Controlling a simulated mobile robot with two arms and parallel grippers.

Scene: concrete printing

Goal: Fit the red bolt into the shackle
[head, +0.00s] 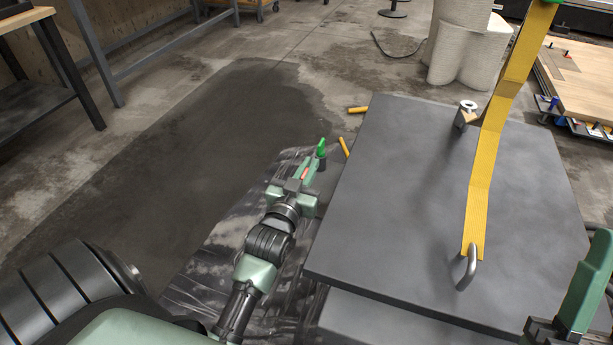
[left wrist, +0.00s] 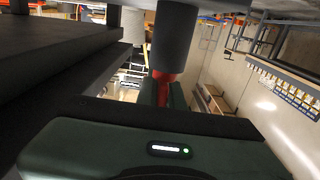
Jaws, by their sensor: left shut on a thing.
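The shackle (head: 467,270) is a curved grey metal piece at the lower end of the yellow strap, over the front part of the dark slab. My left gripper (head: 312,167) is left of the slab's edge, well apart from the shackle. It is shut on the red bolt (head: 304,174). In the left wrist view, red parts of the bolt (left wrist: 164,76) show by the fingers, below a thick dark grey cylinder (left wrist: 173,38). The fingers hide part of the bolt. My right gripper (head: 588,280) shows only partly at the right edge; its fingertips are unclear.
The yellow strap (head: 487,160) rises over the dark slab (head: 400,190). A metal fitting (head: 467,108) stands near the slab's back edge. Yellow pieces (head: 345,147) lie left of the slab. White rolls (head: 463,50) stand behind it. The slab's middle left is clear.

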